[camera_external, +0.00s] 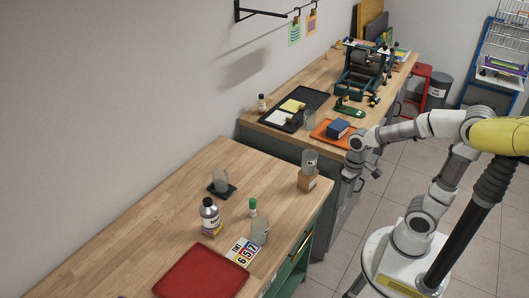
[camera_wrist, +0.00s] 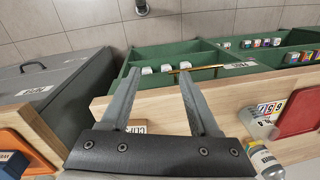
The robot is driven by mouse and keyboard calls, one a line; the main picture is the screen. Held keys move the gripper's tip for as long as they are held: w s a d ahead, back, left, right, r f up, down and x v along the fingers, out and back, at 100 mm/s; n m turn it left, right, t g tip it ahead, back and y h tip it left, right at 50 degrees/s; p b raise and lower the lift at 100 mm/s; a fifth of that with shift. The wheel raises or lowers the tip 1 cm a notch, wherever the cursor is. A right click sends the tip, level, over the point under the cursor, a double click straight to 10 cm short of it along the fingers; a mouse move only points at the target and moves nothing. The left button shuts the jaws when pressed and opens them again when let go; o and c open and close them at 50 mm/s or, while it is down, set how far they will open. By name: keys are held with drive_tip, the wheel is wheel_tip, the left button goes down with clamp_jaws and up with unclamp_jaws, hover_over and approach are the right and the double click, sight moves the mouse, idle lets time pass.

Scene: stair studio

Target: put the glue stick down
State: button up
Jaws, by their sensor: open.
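A small upright stick with a green cap (camera_external: 252,207), which looks like the glue stick, stands on the near wooden table (camera_external: 150,225) between a black-capped bottle (camera_external: 209,216) and a clear jar (camera_external: 260,232). My gripper (camera_external: 358,178) is beyond the right edge of that table, well apart from the stick. In the wrist view, my gripper (camera_wrist: 160,70) has its two fingers spread with nothing held between them, above the table edge and green shelving.
A red tray (camera_external: 203,273) and a number card (camera_external: 243,251) lie in front. An orange tray (camera_external: 325,139) with a blue box is on the far counter. The table's left part is clear.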

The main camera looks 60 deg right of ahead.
drive_tip(key=s+d+r+n+t+p, duration=0.1)
drive_tip(key=r+t+p, duration=0.1)
drive_tip(key=r+p, duration=0.4)
drive_tip(key=s+d+r+n+t+h+p, duration=0.1)
drive_tip(key=r+p, duration=0.5)
drive_tip(key=r, duration=0.9)
drive_tip(key=s+t, duration=0.1)
drive_tip(key=t, duration=0.1)
drive_tip(key=shift+s+t, duration=0.3)
